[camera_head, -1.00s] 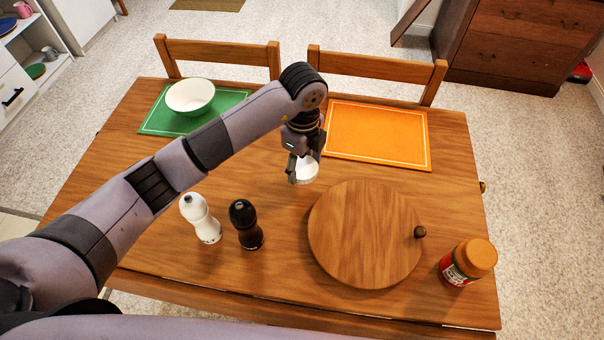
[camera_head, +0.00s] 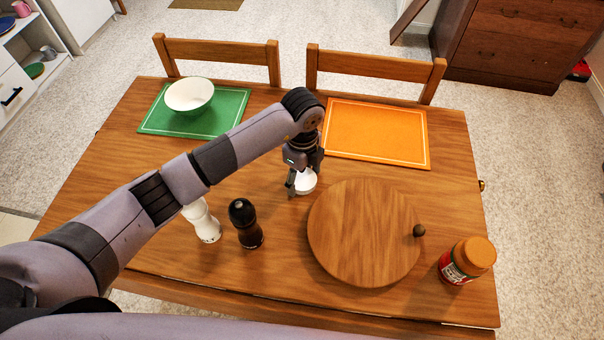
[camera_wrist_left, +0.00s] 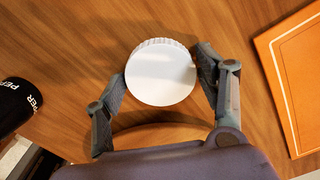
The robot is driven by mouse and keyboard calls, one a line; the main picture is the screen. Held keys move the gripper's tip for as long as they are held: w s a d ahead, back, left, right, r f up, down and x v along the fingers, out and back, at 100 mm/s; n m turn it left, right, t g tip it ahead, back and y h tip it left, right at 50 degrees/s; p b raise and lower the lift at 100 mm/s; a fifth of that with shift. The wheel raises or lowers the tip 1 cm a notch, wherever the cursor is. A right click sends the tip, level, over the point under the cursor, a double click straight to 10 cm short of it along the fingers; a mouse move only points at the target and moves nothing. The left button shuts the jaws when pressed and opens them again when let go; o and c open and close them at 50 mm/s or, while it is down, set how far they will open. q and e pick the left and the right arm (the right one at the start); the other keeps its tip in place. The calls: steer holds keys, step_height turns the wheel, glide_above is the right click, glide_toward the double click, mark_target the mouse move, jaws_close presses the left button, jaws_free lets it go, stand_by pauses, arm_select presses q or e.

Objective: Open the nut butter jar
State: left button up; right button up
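A jar (camera_head: 462,262) with a red label stands upright at the table's front right. Its top is orange-brown, and I cannot tell whether that is a cap or the contents. My left gripper (camera_head: 303,183) is over the middle of the table, well left of the jar. A white round lid-like piece (camera_head: 306,182) is between its fingers. In the left wrist view this white disc (camera_wrist_left: 161,73) has a ridged edge, with a finger of the left gripper (camera_wrist_left: 162,80) on each side. I cannot tell whether it touches the table. My right gripper is not in view.
A round wooden board (camera_head: 362,235) lies between the gripper and the jar. A black mill (camera_head: 246,224) and a white mill (camera_head: 205,223), partly behind my arm, stand front left. An orange placemat (camera_head: 376,133), and a green placemat (camera_head: 150,124) with a white bowl (camera_head: 189,95), lie at the back.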

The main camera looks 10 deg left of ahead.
mark_target(302, 178)
arm_select(q)
steer(key=shift+o, duration=1)
step_height(302, 178, up, 12)
steer(key=b, duration=0.1)
steer(key=shift+r, duration=0.15)
